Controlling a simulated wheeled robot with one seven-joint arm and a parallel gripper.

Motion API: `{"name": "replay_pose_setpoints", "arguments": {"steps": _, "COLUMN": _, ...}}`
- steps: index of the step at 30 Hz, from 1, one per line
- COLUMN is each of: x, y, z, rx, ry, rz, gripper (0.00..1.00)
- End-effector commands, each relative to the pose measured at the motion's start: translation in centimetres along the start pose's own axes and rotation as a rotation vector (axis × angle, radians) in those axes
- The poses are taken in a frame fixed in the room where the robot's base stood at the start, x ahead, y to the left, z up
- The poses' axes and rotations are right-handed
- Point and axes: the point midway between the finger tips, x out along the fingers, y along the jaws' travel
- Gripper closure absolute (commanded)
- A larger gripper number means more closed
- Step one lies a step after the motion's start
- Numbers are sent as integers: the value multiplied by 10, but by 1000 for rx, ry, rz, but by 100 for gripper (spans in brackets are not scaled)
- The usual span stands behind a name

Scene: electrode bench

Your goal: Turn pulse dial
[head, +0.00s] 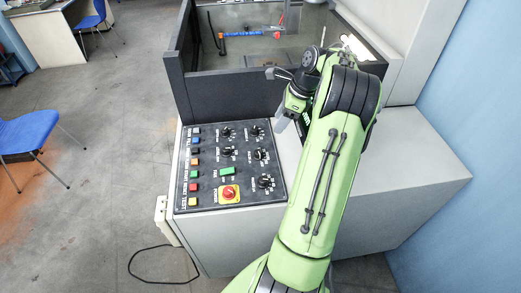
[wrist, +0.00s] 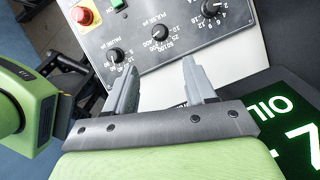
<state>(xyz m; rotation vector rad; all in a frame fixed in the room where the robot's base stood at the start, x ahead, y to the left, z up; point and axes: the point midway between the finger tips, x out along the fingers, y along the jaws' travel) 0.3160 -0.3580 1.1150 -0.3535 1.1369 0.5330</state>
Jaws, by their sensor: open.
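The dark control panel (head: 210,190) carries several black dials. In the wrist view, one dial (wrist: 158,33) has a "PULSE" label and numbers around it. In the head view these are the right-hand column of dials (head: 260,154). My gripper (wrist: 160,66) is open and empty. Its two fingers point toward the panel, apart from the dials. In the head view it hangs past the panel's upper right corner.
A red emergency button (head: 229,193) on yellow and a green button (head: 227,171) sit left of the dials. Several coloured buttons line the panel's left edge. A dark-walled tank (head: 230,95) stands behind. The white bench top (head: 420,165) at right is clear.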

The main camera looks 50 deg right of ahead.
Motion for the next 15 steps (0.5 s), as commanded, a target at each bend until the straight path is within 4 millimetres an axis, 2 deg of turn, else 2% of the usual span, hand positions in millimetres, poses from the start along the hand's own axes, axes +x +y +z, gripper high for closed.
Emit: {"name": "replay_pose_setpoints", "arguments": {"steps": 15, "x": 122, "y": 2, "z": 1, "rx": -4, "ry": 2, "rz": 5, "gripper": 45}}
